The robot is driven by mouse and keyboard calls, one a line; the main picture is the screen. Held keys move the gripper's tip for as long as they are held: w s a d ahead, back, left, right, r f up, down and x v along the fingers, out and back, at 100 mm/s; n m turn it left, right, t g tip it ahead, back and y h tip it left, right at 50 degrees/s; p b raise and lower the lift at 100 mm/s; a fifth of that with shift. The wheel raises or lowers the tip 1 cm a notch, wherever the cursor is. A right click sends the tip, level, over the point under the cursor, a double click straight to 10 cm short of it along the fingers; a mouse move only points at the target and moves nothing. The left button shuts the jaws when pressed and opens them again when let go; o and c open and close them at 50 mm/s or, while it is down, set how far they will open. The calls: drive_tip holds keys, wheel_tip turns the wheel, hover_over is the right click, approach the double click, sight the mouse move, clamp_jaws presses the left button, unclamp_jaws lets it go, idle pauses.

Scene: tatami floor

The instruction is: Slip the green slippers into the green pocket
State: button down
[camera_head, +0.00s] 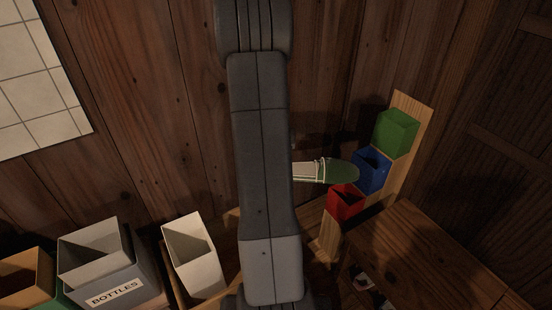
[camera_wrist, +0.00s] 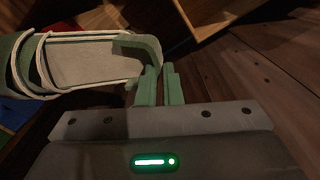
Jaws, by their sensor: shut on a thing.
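The green slippers (camera_head: 341,172) stick out to the right from behind my arm, with a green toe and pale soles, in front of the blue pocket. In the wrist view the slippers (camera_wrist: 88,60) lie to the left, stacked together. My gripper (camera_wrist: 160,82) is shut on their heel end at the right. In the head view my gripper is hidden behind my arm. The green pocket (camera_head: 397,131) is the top one on a slanted wooden board, above and right of the slippers; it is not clearly seen in the wrist view.
The blue pocket (camera_head: 374,168) and red pocket (camera_head: 347,203) sit lower on the wooden board (camera_head: 409,103). A wooden cabinet (camera_head: 432,262) stands at lower right. A bin marked BOTTLES (camera_head: 115,290) and a white bin (camera_head: 190,256) stand at lower left.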

wheel_tip(320, 180, up, 26)
drive_tip(key=p, duration=2.6)
drive_tip(key=d+r+n+g, duration=0.3)
drive_tip(key=d+n, duration=0.5)
drive_tip(key=d, duration=0.2)
drive_tip(key=d+r+n+g, duration=0.3)
drive_tip(key=d+n+g, duration=0.1)
drive_tip(key=d+n, duration=0.55)
drive_tip(key=w+d+r+n+t+h, duration=0.1)
drive_tip(key=d+r+n+t+h, duration=0.3)
drive_tip(key=n+t+h, duration=0.3)
drive_tip(key=w+d+r+n+t+h, duration=0.1)
drive_tip(key=d+r+n+t+h, duration=0.2)
drive_tip(key=n, duration=1.4)
drive_tip(key=shift+w+d+r+t+h+b, duration=0.15)
drive_tip(key=shift+d+r+t+h+b, duration=0.25)
drive_tip(key=shift+r+t+h, duration=2.1)
drive_tip(key=shift+w+a+f+n+t, duration=0.1)
drive_tip(key=shift+f+n+t, duration=0.1)
drive_tip(key=shift+n+t, duration=0.3)
drive_tip(key=shift+m, duration=0.25)
